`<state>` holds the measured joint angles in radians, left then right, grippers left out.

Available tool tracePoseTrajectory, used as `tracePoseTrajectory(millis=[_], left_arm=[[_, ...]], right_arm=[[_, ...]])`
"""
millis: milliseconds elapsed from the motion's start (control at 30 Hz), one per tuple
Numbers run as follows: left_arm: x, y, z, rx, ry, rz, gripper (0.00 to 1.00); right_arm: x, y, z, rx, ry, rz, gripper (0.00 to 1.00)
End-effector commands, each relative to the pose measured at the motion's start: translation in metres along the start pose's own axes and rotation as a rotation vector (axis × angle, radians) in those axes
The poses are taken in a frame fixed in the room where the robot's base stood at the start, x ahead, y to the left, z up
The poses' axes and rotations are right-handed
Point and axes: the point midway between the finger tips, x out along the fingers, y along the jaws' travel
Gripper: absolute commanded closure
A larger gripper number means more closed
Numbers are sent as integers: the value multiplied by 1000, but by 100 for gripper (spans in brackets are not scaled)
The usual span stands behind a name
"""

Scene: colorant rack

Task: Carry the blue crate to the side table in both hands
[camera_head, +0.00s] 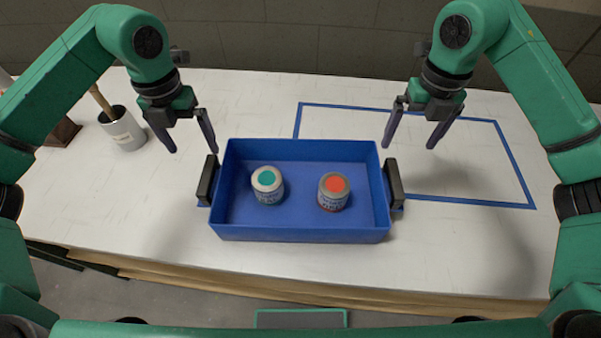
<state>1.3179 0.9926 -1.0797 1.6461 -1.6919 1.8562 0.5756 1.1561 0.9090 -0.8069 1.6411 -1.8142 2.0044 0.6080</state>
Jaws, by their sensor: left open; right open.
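The blue crate (300,234) stands on the white table near its front edge. It has a black handle on its left end (208,180) and another on its right end (394,184). Inside it are a can with a teal lid (267,185) and a can with a red lid (333,192), both upright and apart. My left gripper (193,152) is open and empty, above and behind the left handle. My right gripper (408,147) is open and empty, above and behind the right handle. Neither gripper appears to touch the crate. I cannot identify the side table.
A blue outlined rectangle (465,201) marks the white table (90,215) behind and right of the crate, and its inside is bare. A light cup (122,130) holding a brush stands at the back left, beside a brown block (62,132). A green-edged grey surface (301,319) shows low in front.

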Motion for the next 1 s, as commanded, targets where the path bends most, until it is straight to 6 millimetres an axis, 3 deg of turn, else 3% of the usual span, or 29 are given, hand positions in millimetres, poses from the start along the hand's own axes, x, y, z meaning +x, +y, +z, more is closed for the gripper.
tracePoseTrajectory(millis=[233,367,1000], left_arm=[[1,0,0,0,0,0,4],[11,0,0,0,3,1,4],[131,0,-1,0,3,0,4]], right_arm=[[1,0,0,0,0,0,0],[11,0,0,0,2,-1,0],[131,0,0,1,1,0,0]])
